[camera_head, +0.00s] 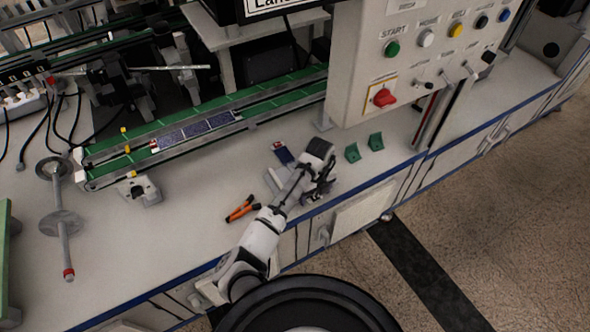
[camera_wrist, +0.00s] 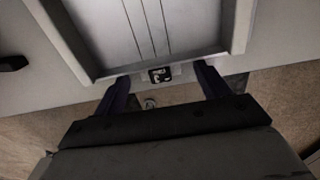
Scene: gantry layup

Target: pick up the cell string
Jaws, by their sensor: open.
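A dark blue strip with a red-and-white end (camera_head: 283,153) lies on the bench, just up and left of my gripper; it looks like a cell string. More dark blue cells (camera_head: 205,125) lie in a row on the green conveyor. My gripper (camera_head: 318,190) is low over the front of the bench. In the wrist view its two dark fingers are apart (camera_wrist: 162,84) and nothing is clearly held. A small black-and-white marked piece (camera_wrist: 160,75) shows between them, at the edge of a grey tray (camera_wrist: 100,72). Whether the fingers touch it, I cannot tell.
Orange-handled pliers (camera_head: 241,208) lie left of my arm. Two green blocks (camera_head: 364,146) stand to the right. The control panel (camera_head: 385,60) overhangs the bench behind them. A metal spindle (camera_head: 64,225) lies at the left. Bench between pliers and spindle is clear.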

